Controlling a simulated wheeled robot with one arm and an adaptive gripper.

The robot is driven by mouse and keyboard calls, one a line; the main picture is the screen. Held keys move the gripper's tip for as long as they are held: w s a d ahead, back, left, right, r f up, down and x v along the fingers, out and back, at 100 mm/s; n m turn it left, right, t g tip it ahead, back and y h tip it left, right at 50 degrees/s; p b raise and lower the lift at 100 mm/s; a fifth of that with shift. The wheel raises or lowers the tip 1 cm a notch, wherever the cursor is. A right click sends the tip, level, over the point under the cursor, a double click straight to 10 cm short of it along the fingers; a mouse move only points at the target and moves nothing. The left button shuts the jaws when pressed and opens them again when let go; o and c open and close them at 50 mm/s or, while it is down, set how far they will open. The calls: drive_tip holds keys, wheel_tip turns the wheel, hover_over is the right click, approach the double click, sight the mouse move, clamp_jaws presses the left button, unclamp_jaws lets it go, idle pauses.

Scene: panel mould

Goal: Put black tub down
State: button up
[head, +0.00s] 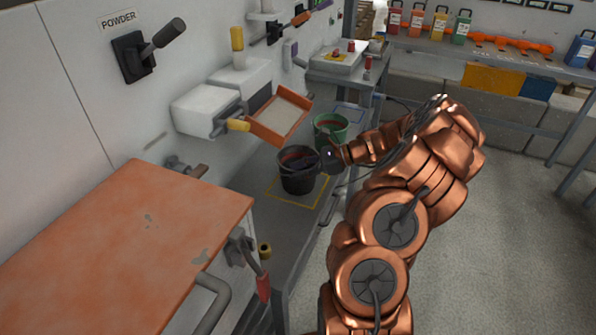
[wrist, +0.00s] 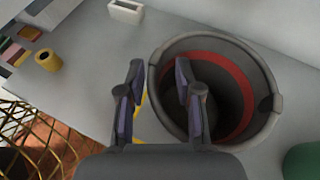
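The black tub (head: 297,181) stands upright on the grey bench, within a yellow outlined square (head: 318,203). In the wrist view the tub (wrist: 262,118) shows its open mouth and a red band inside. My gripper (head: 326,160) is at the tub's right rim in the head view. In the wrist view my gripper's fingers (wrist: 159,78) are apart, one outside the tub and one over its mouth, with the rim between them. I see a gap between the fingers and the wall. The fingertips' depth beside the wall is hard to tell.
A green tub (head: 331,121) stands just behind the black tub. An orange tray (head: 279,117) hangs over the bench by the wall. A yellow-topped small cylinder (wrist: 48,60) and a white block (wrist: 126,11) sit on the bench. An orange panel (head: 120,250) fills the left front.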

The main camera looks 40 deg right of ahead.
drive_tip(key=v, duration=1.1)
drive_tip(key=shift+s+d+b, duration=0.15)
drive_tip(key=shift+d+b, duration=0.05)
drive_tip(key=shift+b, duration=0.25)
drive_tip(key=shift+r, duration=0.15)
drive_tip(key=shift+s, duration=0.1)
